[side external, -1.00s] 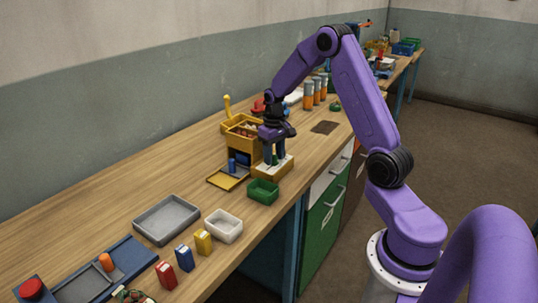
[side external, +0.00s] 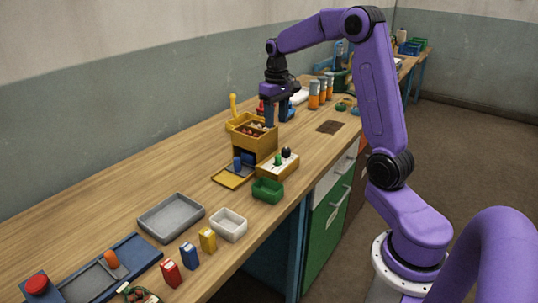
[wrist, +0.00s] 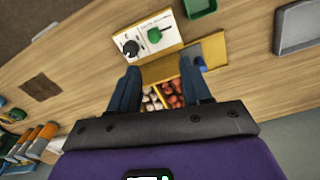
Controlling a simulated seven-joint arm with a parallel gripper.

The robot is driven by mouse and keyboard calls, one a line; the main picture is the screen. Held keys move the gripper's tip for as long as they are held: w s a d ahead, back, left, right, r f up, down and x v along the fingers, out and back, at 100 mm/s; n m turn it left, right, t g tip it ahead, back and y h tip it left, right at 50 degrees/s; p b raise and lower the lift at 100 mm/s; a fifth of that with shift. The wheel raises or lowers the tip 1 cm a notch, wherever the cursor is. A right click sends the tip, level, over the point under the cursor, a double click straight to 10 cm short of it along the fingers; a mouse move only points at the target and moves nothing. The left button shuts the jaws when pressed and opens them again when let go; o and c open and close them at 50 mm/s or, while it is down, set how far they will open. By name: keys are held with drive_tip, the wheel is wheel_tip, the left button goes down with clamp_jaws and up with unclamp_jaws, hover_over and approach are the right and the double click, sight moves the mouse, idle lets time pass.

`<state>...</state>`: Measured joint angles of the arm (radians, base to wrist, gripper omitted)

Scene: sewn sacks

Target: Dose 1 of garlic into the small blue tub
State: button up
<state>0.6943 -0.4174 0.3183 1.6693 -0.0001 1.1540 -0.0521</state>
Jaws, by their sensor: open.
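A yellow dispenser (side external: 262,148) stands on the bench, with an open divided bin on top. In the wrist view the bin holds whitish bulbs (wrist: 152,102), which look like garlic, beside reddish pieces (wrist: 173,96). A small blue tub (wrist: 200,63) sits low at the dispenser's front, by a yellow tray (side external: 230,178); its inside is not clear. A white-topped control box (side external: 288,168) beside it carries a black knob (wrist: 131,47) and a green handle (wrist: 154,35). My gripper (side external: 277,113) is open and empty, fingers down, above the bin area.
A green tray (side external: 268,190), a white tray (side external: 229,225) and a grey tray (side external: 171,216) lie towards the near end. Red, blue and yellow packets stand near the front edge. Orange-and-grey canisters (side external: 314,95) stand beyond the dispenser. Bare wood lies left of the dispenser.

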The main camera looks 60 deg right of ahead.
drive_tip(key=s+a+n, duration=0.5)
drive_tip(key=s+a, duration=0.1)
drive_tip(key=a, duration=0.4)
drive_tip(key=s+a+r+n, duration=0.1)
drive_tip(key=s+a+n, duration=0.4)
drive_tip(key=a, duration=0.6)
drive_tip(key=shift+s, duration=0.55)
wheel_tip(320, 180, up, 2)
drive_tip(key=m, duration=1)
hover_over(278, 155)
wheel_tip(278, 155, down, 17)
drive_tip(key=shift+r, duration=0.1)
